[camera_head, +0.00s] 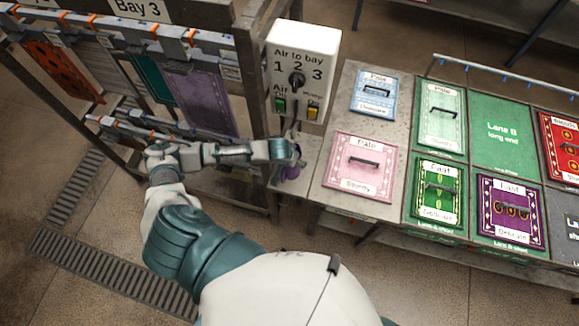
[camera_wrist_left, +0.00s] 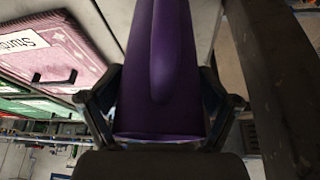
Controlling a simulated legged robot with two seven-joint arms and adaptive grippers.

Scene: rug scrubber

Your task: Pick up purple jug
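The purple jug (camera_head: 290,173) shows as a small purple patch at the end of my left arm in the head view, just left of the pink panel. Most of it is hidden behind my left gripper (camera_head: 297,155). In the left wrist view the purple jug (camera_wrist_left: 157,65) fills the middle, between the two dark fingers of my left gripper (camera_wrist_left: 161,90). The fingers press close against both its sides. I cannot tell whether the jug still rests on a surface. My right gripper is not in view.
A switch box (camera_head: 303,65) on a post stands just behind the gripper. A rack of hanging rugs (camera_head: 200,98) is at the left. A metal table (camera_head: 391,150) with a pink panel (camera_head: 358,180) and several handled cards is at the right. A dark post (camera_wrist_left: 275,80) is close in the wrist view.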

